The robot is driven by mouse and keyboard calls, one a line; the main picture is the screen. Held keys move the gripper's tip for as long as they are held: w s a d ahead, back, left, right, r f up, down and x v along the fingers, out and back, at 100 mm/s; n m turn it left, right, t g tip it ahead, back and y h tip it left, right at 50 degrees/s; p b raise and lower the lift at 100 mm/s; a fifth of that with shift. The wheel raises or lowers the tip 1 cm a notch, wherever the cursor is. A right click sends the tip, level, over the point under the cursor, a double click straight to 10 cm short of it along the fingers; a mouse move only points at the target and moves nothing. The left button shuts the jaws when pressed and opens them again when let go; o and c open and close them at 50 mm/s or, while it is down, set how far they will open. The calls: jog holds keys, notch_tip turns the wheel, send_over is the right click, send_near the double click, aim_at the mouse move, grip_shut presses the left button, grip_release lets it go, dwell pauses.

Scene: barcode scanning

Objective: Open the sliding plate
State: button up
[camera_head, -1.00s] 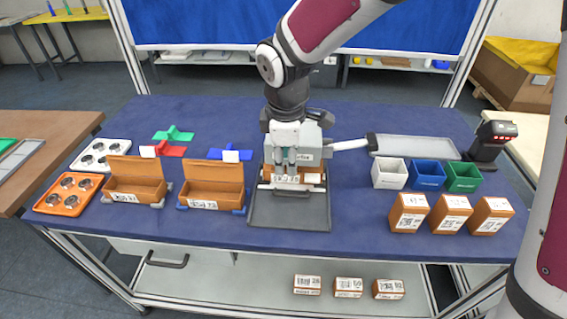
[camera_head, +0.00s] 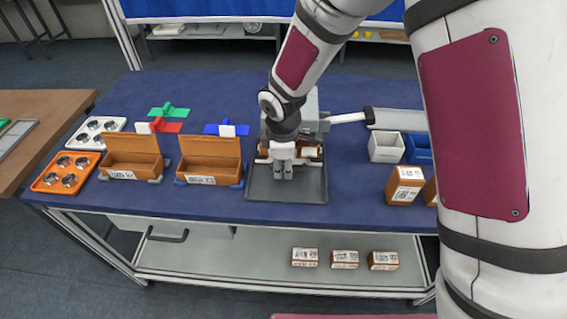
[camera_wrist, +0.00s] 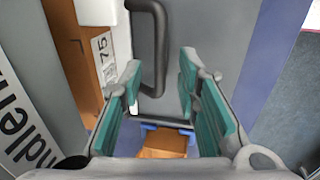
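The sliding plate is a flat dark grey tray (camera_head: 262,190) in front of the grey machine (camera_head: 306,108) at the middle of the table. My gripper (camera_head: 284,173) points down over it in the head view. In the wrist view, my gripper (camera_wrist: 158,72) is open, with its two teal fingers apart. A dark U-shaped handle (camera_wrist: 160,50) lies in the gap between the fingertips. I cannot tell whether the fingers touch it. The grey plate surface shows behind the handle. The handle is hidden by my gripper in the head view.
Brown open boxes (camera_head: 132,165) and an orange tray (camera_head: 44,182) stand left. A white bin (camera_head: 390,147) and a brown box (camera_head: 405,184) stand right. My arm hides the far right. A labelled box (camera_wrist: 78,50) is close left in the wrist view.

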grip_shut()
jog(key=shift+s, duration=0.1)
jog(key=s+p, duration=0.2)
jog(key=s, duration=0.8)
jog(key=shift+s+a, duration=0.2)
grip_release()
